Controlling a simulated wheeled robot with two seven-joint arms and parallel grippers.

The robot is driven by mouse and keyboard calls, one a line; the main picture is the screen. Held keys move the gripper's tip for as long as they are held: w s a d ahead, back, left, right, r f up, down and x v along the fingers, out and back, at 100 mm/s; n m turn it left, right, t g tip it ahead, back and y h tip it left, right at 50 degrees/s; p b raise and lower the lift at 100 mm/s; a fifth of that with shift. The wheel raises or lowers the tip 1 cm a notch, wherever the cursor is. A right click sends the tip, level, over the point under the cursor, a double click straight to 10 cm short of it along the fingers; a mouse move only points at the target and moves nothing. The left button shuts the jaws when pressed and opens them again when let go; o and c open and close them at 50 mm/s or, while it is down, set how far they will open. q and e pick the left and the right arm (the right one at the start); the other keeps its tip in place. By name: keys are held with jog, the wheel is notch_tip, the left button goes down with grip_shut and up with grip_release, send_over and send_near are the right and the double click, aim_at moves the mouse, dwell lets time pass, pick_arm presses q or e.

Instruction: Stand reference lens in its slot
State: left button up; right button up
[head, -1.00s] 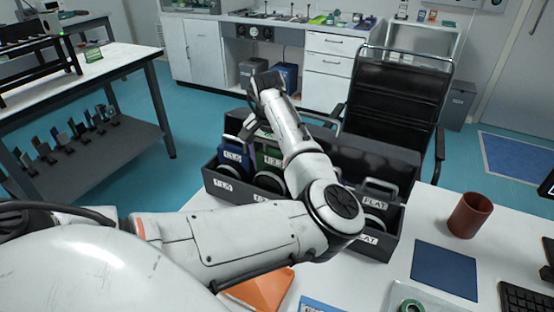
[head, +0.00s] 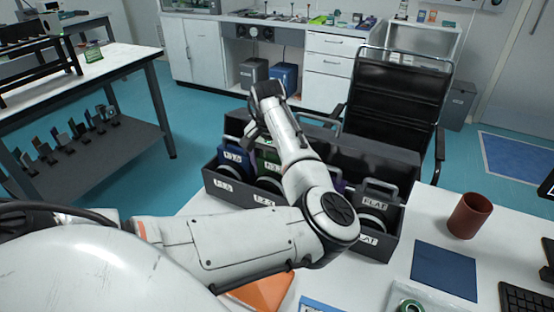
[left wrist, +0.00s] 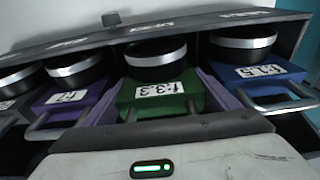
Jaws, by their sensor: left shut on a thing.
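A dark slotted box (head: 228,190) on the white desk holds a row of lens holders with handles. The blue f:1.5 holder (head: 235,158) stands at its left end, and the green f:3.3 holder (head: 268,156) is beside it. In the left wrist view the green holder (left wrist: 160,95) sits between the purple f:7 holder (left wrist: 75,105) and the blue one (left wrist: 262,82). My left gripper (head: 252,134) is over the green holder and shut on it; its body hides the handle. I cannot tell whether the green holder is fully seated. My right gripper is out of view.
The FLAT holder (head: 377,198) stands at the box's right end. A brown cup (head: 468,215), a dark blue mat (head: 444,270) and a keyboard (head: 527,299) lie to the right. A black chair (head: 395,110) stands behind the box.

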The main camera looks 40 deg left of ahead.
pick_arm(q)
jog(key=shift+f, duration=0.25)
jog(key=o, duration=1.6)
jog(key=shift+o, duration=0.3)
jog(key=shift+f, duration=0.15)
jog(key=shift+r+p, duration=2.15)
jog(key=shift+r, duration=2.4)
